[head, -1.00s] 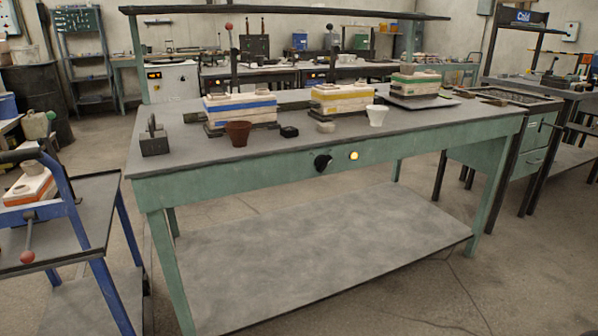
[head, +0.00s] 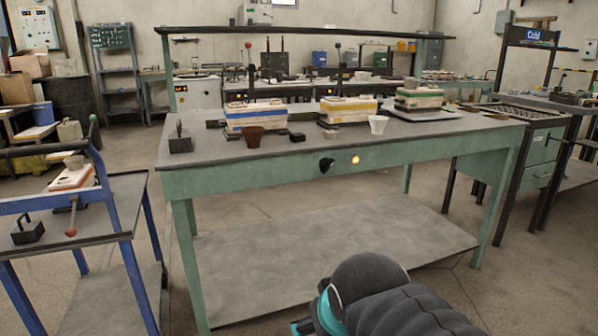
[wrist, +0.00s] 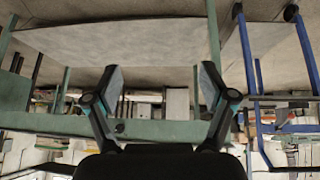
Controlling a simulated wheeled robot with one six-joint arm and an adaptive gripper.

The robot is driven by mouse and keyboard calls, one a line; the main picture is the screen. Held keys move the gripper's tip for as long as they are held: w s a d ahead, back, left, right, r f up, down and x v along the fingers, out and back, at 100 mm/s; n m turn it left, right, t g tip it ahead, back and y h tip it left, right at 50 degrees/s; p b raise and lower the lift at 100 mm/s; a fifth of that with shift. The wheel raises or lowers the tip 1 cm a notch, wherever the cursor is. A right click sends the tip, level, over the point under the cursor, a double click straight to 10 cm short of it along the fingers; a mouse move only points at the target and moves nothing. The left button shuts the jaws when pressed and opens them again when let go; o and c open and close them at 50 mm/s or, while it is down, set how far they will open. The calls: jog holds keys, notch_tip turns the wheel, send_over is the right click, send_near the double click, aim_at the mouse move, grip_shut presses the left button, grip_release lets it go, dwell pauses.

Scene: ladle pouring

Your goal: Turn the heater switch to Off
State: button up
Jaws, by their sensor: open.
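The heater switch is a black knob (head: 326,165) on the front rail of the green workbench (head: 230,182). That view is upside down and shows the bench's front rail beyond the fingers. A small dark spot on the rail there looks like the knob, but I cannot be sure. The gripper is apart from the knob. In the head view only my arm shows, low and right of centre; the fingers are out of sight.
The benchtop holds moulds with blue (head: 253,114), yellow (head: 348,109) and green (head: 419,98) bands, a brown cup (head: 253,137) and a white cup (head: 378,124). A blue-framed cart (head: 126,225) stands left. A lower shelf (head: 270,260) spans under the bench. Floor is open in front.

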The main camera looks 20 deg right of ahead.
jog(key=w+d+r+n+t+h+b, duration=0.1)
jog(key=w+d+r+t+h+b, duration=0.2)
jog(key=w+d, duration=0.55)
jog(key=w+d+r+n+t+h+b, duration=0.1)
jog(key=w+d+r+t, duration=0.3)
jog(key=w, duration=0.8)
jog(key=n+t+y+b, duration=0.2)
jog(key=n+t+y, duration=0.25)
jog(key=n, duration=0.35)
send_near(328, 167)
jog(key=shift+y, duration=0.45)
jog(key=w, duration=0.8)
jog(key=shift+w+d+r, duration=0.15)
jog(key=shift+w+d, duration=0.05)
jog(key=shift+w, duration=0.15)
jog(key=c, duration=1.2)
